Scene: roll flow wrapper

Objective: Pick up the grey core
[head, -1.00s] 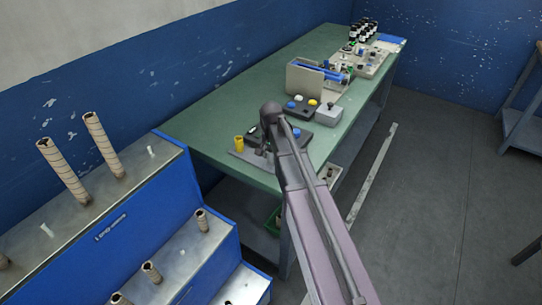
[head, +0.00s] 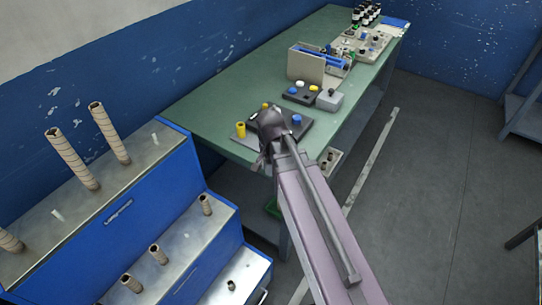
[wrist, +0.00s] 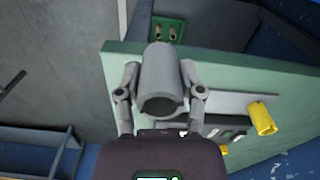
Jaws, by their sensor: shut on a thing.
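The grey core (wrist: 162,75) is a smooth hollow cylinder in the middle of the wrist view. My gripper (wrist: 160,72) is shut on it, with one finger on each side. The core's open end faces the wrist camera. In the head view my gripper (head: 262,158) hangs at the near edge of the green table (head: 212,97). There the wrist and arm hide most of the core.
A dark tray (head: 301,137) with blue and yellow pieces and a yellow cylinder (head: 240,130) are close behind my gripper. A blue stepped rack (head: 170,190) with several brown cores stands at left. A grey box (head: 328,99) is farther back. Floor at right is mostly clear.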

